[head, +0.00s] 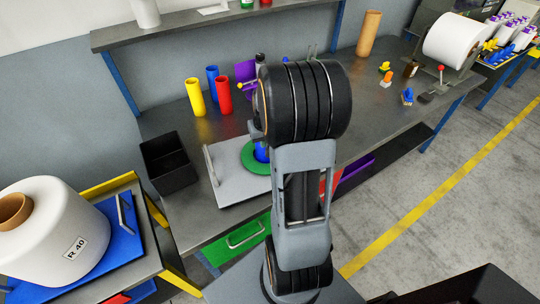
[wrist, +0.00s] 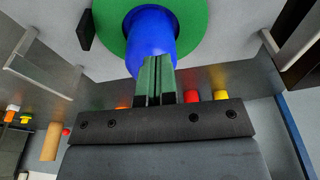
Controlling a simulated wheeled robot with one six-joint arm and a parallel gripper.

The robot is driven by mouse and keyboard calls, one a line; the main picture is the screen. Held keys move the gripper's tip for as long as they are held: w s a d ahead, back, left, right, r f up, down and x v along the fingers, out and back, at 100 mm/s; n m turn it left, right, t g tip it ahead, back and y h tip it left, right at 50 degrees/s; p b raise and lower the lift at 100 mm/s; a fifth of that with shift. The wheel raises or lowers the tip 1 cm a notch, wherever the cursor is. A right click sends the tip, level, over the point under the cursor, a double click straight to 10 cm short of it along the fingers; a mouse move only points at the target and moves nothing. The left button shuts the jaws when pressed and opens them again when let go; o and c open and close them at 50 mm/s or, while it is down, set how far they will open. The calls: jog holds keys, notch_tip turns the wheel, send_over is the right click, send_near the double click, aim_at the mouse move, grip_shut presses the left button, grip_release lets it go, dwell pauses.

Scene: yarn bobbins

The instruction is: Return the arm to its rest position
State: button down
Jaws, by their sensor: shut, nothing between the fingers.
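My gripper shows in the wrist view (wrist: 156,62); its two green fingers are closed together with nothing held. Past the fingertips is a blue rounded spindle (wrist: 148,38) on a green disc (wrist: 193,22). The fingers overlap the spindle's lower edge in the picture; I cannot tell whether they touch it. In the head view my arm rises from the lower middle, bent over the workbench (head: 375,125), and hides the gripper. The green disc (head: 252,166) and part of the blue spindle (head: 261,152) show left of my arm, on a grey plate with handles (head: 235,188).
Yellow (head: 196,97), blue (head: 212,83) and red (head: 224,96) tubes stand behind the plate. A black bin (head: 166,165) is to its left. A large white bobbin (head: 50,230) stands on a cart at lower left.

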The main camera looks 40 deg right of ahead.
jog(key=s+a+r+b, duration=0.1)
jog(key=s+a+r, duration=0.1)
jog(key=s+a, duration=0.55)
jog(key=s+a+r+n+t, duration=0.2)
jog(key=s+a+r+n, duration=0.1)
jog(key=a+r, duration=0.5)
jog(key=a, duration=0.3)
jog(key=shift+s+a+n+y, duration=0.2)
jog(key=shift+a+n+y, duration=0.1)
jog(key=shift+n, duration=0.1)
